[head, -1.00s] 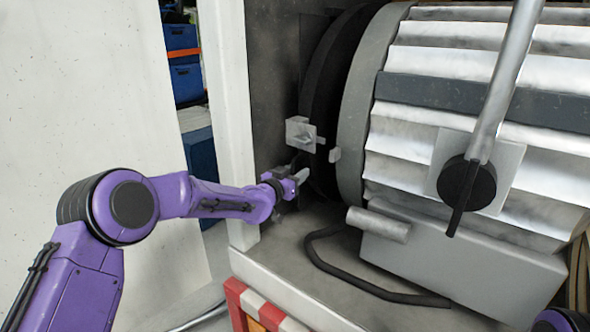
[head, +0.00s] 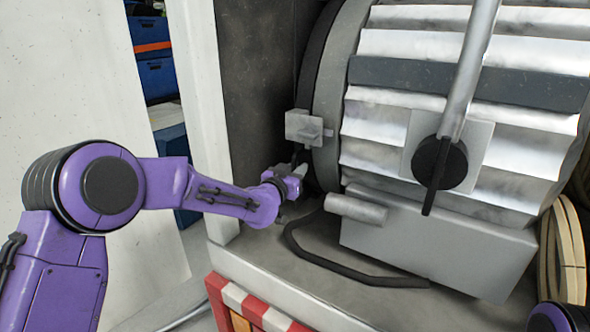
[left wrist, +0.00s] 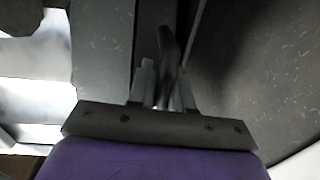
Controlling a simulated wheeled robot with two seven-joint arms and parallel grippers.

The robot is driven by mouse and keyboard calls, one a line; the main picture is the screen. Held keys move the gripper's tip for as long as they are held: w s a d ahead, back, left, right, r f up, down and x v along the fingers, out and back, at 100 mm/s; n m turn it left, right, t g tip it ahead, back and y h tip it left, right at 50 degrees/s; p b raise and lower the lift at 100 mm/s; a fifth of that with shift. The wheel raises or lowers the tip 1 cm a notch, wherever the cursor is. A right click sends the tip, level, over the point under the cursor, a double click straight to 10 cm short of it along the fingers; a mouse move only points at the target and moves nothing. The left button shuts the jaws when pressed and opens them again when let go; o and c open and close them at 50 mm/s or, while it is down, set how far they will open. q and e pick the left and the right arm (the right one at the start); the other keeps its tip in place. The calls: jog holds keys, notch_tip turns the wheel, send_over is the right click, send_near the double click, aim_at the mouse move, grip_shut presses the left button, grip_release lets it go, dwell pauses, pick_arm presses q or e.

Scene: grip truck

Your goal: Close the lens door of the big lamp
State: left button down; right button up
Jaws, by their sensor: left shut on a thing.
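The big lamp (head: 400,90) is a silver ribbed drum with a grey front rim (head: 328,100). Its dark lens door (head: 312,75) is at the left end and lies close against the rim, with little or no gap visible. A light grey latch block (head: 304,127) sits at the door's edge and reaches to the rim. My left gripper (head: 294,178) is just below this block. In the left wrist view its fingers (left wrist: 163,88) are shut on a dark, slim handle (left wrist: 167,55), which seems to belong to the door. My right gripper is not in view.
A silver lever (head: 465,75) with a black knob is on the drum's side. A black cable (head: 345,270) lies on the truck floor.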

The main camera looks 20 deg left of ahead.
pick_arm(q)
jog(key=shift+d, duration=0.2)
jog(key=shift+s+d+f, duration=0.1)
jog(key=c, duration=1.1)
grip_release()
jog(key=shift+d, duration=0.1)
jog(key=shift+s+d, duration=0.1)
jog(key=shift+d, duration=0.1)
jog(key=shift+a, duration=0.1)
jog(key=shift+a, duration=0.1)
